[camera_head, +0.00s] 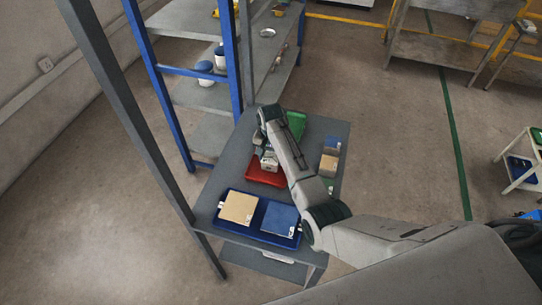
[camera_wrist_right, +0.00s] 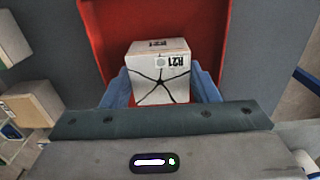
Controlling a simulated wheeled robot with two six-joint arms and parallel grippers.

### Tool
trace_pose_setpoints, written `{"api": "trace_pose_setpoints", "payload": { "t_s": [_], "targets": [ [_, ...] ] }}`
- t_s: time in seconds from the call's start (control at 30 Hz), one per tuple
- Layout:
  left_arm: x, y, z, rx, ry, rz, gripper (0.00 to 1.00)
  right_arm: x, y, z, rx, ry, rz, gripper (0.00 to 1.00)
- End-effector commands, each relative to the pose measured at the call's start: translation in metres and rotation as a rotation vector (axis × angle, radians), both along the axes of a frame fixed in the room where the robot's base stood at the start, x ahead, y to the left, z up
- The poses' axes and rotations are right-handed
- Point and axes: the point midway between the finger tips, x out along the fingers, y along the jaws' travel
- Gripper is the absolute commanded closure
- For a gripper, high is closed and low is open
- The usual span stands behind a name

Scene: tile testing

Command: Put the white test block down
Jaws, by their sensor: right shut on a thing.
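The white test block (camera_wrist_right: 158,62), marked "R21" and with dark crack-like lines, sits between the blue fingers of my right gripper (camera_wrist_right: 160,88) in the right wrist view. The fingers are shut on its sides. A red tray (camera_wrist_right: 92,40) is behind and below the block in that view. In the head view the red tray (camera_head: 258,177) lies on the grey table, and my right gripper (camera_head: 268,160) is over it with the pale block (camera_head: 269,164). I cannot tell whether the block touches the tray. My left gripper is not in view.
A blue tray (camera_head: 229,224) at the table's front holds a tan tile (camera_head: 238,207) and a blue tile (camera_head: 280,218). A green tray (camera_head: 298,122) is behind the red one. Several blocks (camera_head: 328,165) stand along the table's right side. A blue-framed shelf (camera_head: 232,60) stands at the back left.

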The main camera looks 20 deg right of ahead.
Motion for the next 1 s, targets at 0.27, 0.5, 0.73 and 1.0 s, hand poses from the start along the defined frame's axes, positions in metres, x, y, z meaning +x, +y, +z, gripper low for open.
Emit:
{"api": "trace_pose_setpoints", "payload": {
  "t_s": [0.27, 0.5, 0.73, 1.0],
  "targets": [
    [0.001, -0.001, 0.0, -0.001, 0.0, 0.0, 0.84, 0.001, 0.0, -0.003, 0.001, -0.003, 0.0, 0.66],
    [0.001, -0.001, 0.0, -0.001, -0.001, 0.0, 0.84, 0.0, 0.0, -0.006, 0.0, -0.001, 0.0, 0.28],
    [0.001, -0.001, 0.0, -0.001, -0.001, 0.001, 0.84, 0.0, 0.0, -0.006, 0.0, -0.001, 0.0, 0.24],
    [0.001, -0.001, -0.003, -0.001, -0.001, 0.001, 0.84, 0.001, 0.0, 0.012, 0.001, -0.004, 0.0, 0.24]
  ]
}}
